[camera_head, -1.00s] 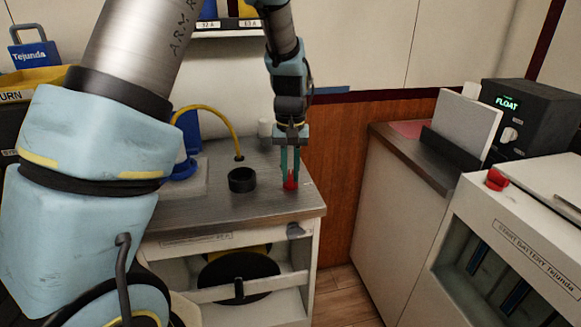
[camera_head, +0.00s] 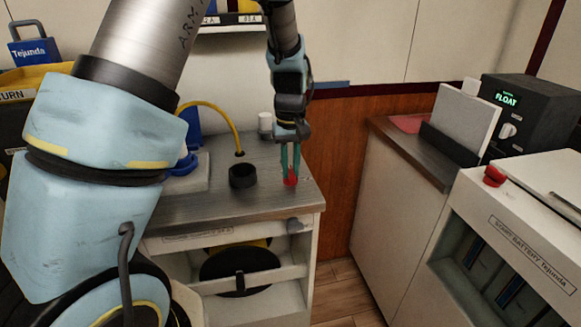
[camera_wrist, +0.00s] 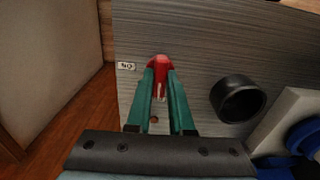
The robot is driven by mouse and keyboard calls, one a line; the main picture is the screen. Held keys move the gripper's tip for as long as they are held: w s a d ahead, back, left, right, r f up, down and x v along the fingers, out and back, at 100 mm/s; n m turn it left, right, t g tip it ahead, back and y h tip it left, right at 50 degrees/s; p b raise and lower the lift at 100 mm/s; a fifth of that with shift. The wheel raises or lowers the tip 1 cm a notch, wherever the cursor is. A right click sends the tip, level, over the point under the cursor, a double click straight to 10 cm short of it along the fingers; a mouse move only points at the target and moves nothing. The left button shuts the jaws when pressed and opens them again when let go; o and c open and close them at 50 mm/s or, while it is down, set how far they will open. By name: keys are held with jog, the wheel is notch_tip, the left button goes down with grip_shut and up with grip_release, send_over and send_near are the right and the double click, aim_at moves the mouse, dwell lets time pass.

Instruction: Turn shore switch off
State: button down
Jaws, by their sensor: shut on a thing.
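A small red switch handle (camera_head: 290,178) stands on the grey metal top of the cabinet (camera_head: 220,205), near its right end. In the wrist view the red handle (camera_wrist: 160,68) sits between the tips of the green fingers, beside a small white label (camera_wrist: 126,66) whose text I cannot read surely. My gripper (camera_head: 290,172) points down and is shut on the red handle; the fingers (camera_wrist: 158,85) hide part of it.
A black ring-shaped socket (camera_head: 243,176) and a yellow cable (camera_head: 222,115) are left of the handle. A blue plug (camera_head: 186,162) lies further left. Another red knob (camera_head: 494,176) is on the battery box (camera_head: 515,225) at right. A dark unit (camera_head: 530,105) reads FLOAT.

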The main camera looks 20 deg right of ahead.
aim_at(290, 170)
jog(key=c, duration=0.8)
grip_release()
notch_tip(290, 170, up, 11)
jog(key=b, duration=0.1)
jog(key=shift+f, duration=0.1)
jog(key=s+a+f, duration=0.2)
jog(key=a, duration=0.7)
jog(key=s+a+f+t, duration=0.1)
jog(key=s+a+f, duration=0.1)
jog(key=a, duration=0.7)
jog(key=s+a+f, duration=0.2)
jog(key=s+a, duration=0.1)
jog(key=a, duration=0.7)
jog(key=shift+s+t, duration=0.3)
